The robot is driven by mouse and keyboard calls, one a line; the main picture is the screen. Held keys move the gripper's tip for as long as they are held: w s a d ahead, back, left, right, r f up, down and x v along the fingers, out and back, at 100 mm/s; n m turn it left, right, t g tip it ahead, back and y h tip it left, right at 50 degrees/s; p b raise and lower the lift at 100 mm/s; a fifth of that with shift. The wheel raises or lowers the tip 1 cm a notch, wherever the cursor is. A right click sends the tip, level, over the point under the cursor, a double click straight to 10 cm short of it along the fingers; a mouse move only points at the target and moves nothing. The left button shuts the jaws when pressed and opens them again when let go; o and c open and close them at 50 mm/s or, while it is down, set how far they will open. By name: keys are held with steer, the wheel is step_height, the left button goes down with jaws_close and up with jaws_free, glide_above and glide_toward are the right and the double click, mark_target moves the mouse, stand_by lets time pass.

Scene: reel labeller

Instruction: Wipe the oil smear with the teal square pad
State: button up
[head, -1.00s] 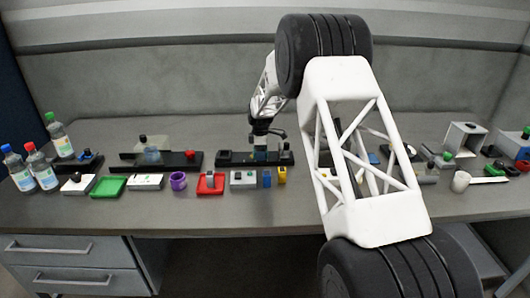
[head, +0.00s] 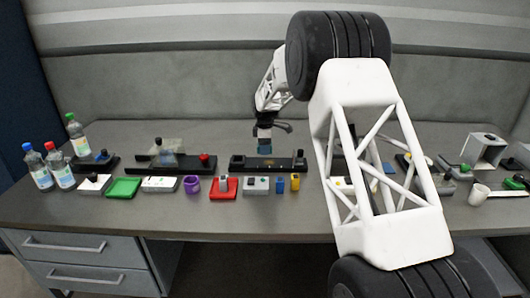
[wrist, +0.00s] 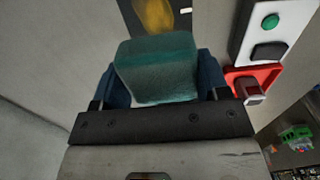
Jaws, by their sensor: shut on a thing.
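The teal square pad (wrist: 158,68) is held between the two blue fingers of my gripper (wrist: 160,85) in the wrist view. In the head view my gripper (head: 264,143) points down over a long black base plate (head: 290,168) with the pad at its tip, and a gap shows below it. The oil smear (wrist: 155,13) is a yellow-brown patch on a dark surface at the top of the wrist view, beyond the pad. The pad may hide part of it. In the head view the smear is too small to make out clearly.
A red tray (head: 217,194), a grey button box (head: 256,185), a purple cup (head: 192,185) and blue and yellow blocks stand in front of the black plate. A black fixture with a red knob (head: 204,160) is to its left. Bottles (head: 38,168) stand far left. My arm covers items at right.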

steer(key=shift+r, duration=1.2)
steer(key=shift+f, duration=0.25)
